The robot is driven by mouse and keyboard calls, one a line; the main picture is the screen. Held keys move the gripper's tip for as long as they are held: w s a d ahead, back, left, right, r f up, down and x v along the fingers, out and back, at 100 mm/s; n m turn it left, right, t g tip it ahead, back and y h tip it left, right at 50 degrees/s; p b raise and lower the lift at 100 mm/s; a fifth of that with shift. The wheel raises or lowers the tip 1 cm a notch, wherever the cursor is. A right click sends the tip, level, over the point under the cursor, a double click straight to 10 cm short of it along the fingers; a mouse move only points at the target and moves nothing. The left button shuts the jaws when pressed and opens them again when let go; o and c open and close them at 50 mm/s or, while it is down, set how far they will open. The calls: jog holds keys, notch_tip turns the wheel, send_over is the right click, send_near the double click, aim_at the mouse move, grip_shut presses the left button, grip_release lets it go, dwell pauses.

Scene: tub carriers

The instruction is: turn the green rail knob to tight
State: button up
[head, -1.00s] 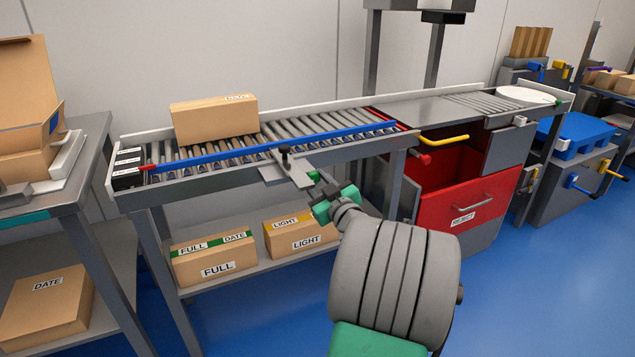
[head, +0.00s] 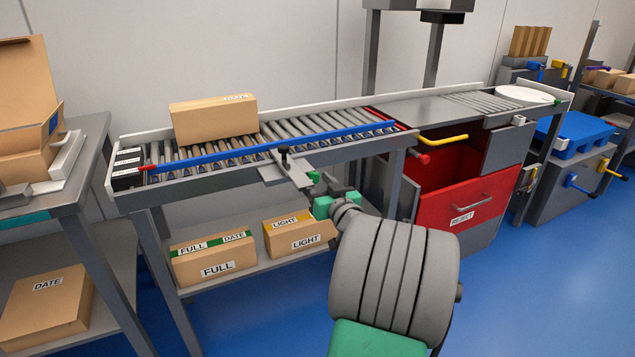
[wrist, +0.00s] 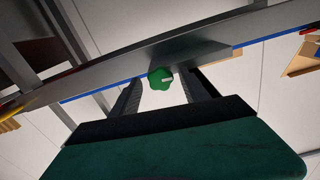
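The green rail knob (wrist: 160,78) is a small lobed knob with a pale mark, under the roller conveyor's front edge. In the head view the knob (head: 314,176) shows as a small green patch beside the grey bracket (head: 285,172). My gripper (head: 323,187) is just in front of and below it. In the wrist view my gripper (wrist: 163,83) is open, with one dark finger on each side of the knob. A gap shows between the knob and each finger. I cannot tell how far the fingertips reach past it.
The blue rail (head: 225,152) runs along the conveyor, with a brown carton (head: 215,122) on the rollers behind it. Labelled cartons (head: 213,260) stand on the shelf below. A red reject bin (head: 470,190) with a yellow handle above it is right of my gripper.

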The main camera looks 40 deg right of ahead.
jog(key=v, duration=0.7)
jog(key=shift+s+p, duration=0.3)
jog(key=shift+s, duration=0.1)
jog(key=shift+a, duration=0.15)
